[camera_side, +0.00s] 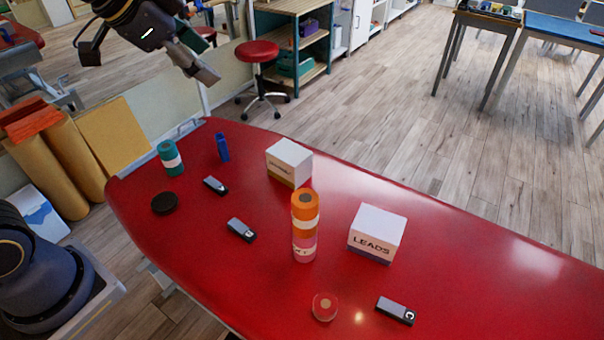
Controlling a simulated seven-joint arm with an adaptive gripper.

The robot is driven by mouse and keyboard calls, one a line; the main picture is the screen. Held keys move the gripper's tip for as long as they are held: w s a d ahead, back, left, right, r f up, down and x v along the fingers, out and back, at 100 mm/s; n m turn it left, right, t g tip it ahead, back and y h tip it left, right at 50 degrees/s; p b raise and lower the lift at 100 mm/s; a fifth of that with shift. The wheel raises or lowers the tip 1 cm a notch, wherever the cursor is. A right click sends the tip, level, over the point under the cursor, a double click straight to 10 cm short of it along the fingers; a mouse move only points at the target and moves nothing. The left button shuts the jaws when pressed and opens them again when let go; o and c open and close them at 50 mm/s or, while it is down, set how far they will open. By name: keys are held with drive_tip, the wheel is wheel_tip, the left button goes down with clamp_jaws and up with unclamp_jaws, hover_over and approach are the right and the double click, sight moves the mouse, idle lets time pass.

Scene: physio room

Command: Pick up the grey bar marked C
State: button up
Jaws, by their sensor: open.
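The grey bar marked C (396,311) lies flat near the front edge of the red table (450,225), at the right. Its dark end carries a white C. Two similar bars lie further left: one (241,229) near the middle and one (215,185) behind it; their marks are too small to read surely. My gripper (203,78) is at the top left, high and far from the C bar. It is open and empty, and its fingers are partly hidden by its own body.
A white box marked LEADS (377,233) stands behind the C bar. A red disc (325,307) lies left of it. An orange and pink stack (304,226), another white box (289,162), a teal roll (171,157), a blue clip-like thing (222,147) and a dark disc (165,203) stand further left.

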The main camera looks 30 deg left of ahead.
drive_tip(key=w+d+f+m+g+h, duration=0.1)
drive_tip(key=w+d+f+m, duration=0.25)
drive_tip(key=w+d, duration=0.45)
drive_tip(key=m+g+h, duration=0.3)
drive_tip(key=m+g, duration=0.3)
drive_tip(key=g, duration=0.1)
hover_over(394, 308)
drive_tip(key=a, duration=0.2)
drive_tip(key=f, duration=4)
drive_tip(key=shift+s, duration=0.3)
drive_tip(key=shift+w+x, duration=0.15)
drive_tip(key=shift+x, duration=1.35)
drive_tip(key=shift+w+x, duration=0.2)
drive_tip(key=shift+x, duration=1.3)
drive_tip(key=shift+a+f, duration=0.15)
drive_tip(key=shift+f, duration=0.1)
drive_tip(key=shift+c, duration=0.3)
drive_tip(key=shift+a+f, duration=0.15)
clamp_jaws()
